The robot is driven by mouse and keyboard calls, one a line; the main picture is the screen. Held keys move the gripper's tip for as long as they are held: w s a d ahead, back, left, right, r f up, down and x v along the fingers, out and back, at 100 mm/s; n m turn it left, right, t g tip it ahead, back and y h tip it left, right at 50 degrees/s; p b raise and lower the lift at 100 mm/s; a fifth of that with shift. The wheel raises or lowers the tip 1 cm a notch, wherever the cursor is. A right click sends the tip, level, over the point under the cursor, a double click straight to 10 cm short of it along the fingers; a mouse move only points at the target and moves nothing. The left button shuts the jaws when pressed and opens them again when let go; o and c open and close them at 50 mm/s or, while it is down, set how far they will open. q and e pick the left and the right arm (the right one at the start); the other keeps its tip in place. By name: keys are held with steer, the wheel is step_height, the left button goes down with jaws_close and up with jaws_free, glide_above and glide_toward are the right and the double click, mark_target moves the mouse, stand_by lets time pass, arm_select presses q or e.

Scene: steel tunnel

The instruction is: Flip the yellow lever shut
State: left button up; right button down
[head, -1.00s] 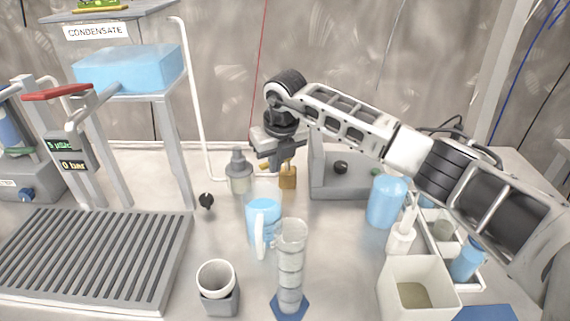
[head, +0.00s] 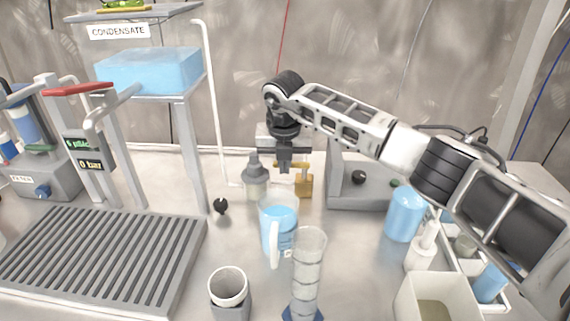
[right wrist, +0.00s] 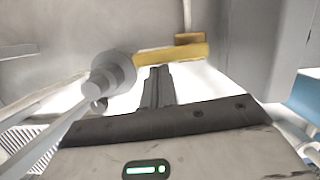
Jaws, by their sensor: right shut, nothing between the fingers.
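The yellow lever (head: 291,165) is a flat bar on a brass valve body (head: 304,186) low against the back wall. In the right wrist view the lever (right wrist: 175,56) lies nearly level across the picture, just beyond the fingertips. My right gripper (head: 285,170) is shut and empty, fingers pointing down, at the lever in the head view. Its fingertips (right wrist: 159,70) show close below the bar in the wrist view; I cannot tell whether they touch it. The gripper partly hides the lever in the head view. My left gripper is not in view.
A blue-filled jug (head: 279,228), a clear cylinder (head: 307,268) and a cup (head: 228,287) stand in front. A grey housing (head: 365,188) is to the right. A white pipe (head: 214,100) runs down at the left.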

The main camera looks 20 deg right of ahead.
stand_by(0.4)
